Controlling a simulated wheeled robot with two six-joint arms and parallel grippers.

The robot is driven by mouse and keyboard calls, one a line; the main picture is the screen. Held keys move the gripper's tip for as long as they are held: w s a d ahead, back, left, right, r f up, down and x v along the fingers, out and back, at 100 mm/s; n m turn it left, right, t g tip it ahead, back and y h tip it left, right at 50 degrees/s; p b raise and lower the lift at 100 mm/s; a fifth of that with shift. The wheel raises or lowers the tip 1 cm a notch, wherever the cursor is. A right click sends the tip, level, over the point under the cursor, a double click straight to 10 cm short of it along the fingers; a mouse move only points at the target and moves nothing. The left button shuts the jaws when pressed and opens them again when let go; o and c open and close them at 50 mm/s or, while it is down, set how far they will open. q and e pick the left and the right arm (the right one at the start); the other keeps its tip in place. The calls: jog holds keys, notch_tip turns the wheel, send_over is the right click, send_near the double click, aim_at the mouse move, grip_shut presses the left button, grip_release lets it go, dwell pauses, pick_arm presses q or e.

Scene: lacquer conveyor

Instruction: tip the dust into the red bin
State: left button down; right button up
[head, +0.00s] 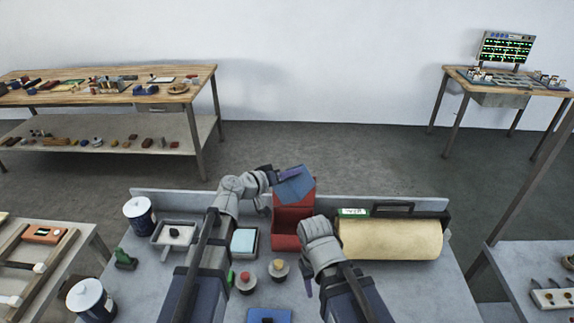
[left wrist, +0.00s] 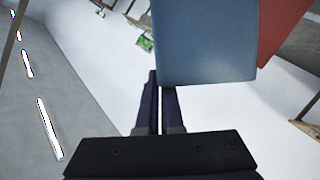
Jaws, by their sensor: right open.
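No dust can be made out; the inside of the piece is hidden. My right gripper (head: 308,285) hangs low and open, right of the small round knobs and in front of the bin.
A roll of tan paper (head: 390,240) lies right of the bin.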

pick_arm(q)
jog(key=d+m+y, duration=0.1)
jog(key=s+d+m+p, duration=0.1)
jog(key=m, duration=0.1)
jog(key=shift+s+d+r+t+y, duration=0.1)
jog(key=shift+s+r+t+y, duration=0.05)
jog(key=shift+s+t+y, duration=0.2)
jog(key=shift+s+d+m+t+y, duration=0.15)
jog(key=shift+d+m+y, duration=0.1)
jog(key=shift+m+y, duration=0.25)
jog(key=shift+d+m+t+y, duration=0.1)
jog(key=shift+d+m+y, duration=0.15)
jog(key=shift+m, duration=0.45)
